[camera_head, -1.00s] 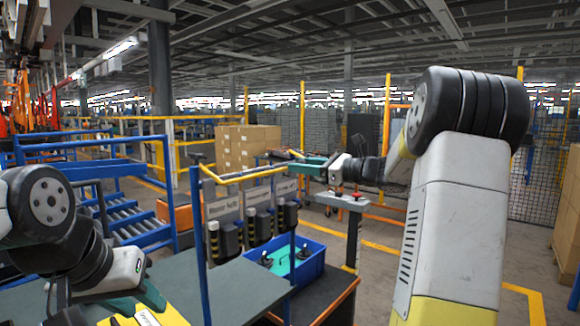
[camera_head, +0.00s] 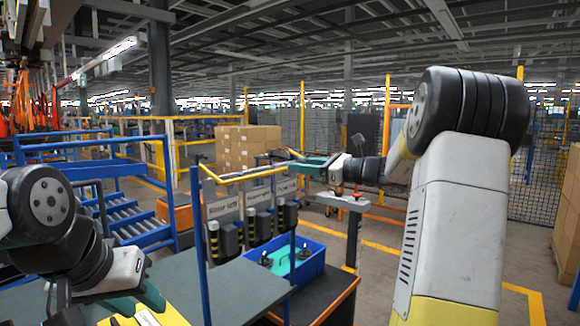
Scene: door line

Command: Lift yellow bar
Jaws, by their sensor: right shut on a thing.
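My left gripper (camera_head: 150,305) is low at the left, over the dark table, away from the bar.
A blue bin (camera_head: 312,266) with dark-handled parts stands below the bar, right of the dark tabletop (camera_head: 235,285). A blue post (camera_head: 199,245) rises at the table. A pillar with a red button (camera_head: 356,196) stands right. Blue roller racks (camera_head: 125,215) are left.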

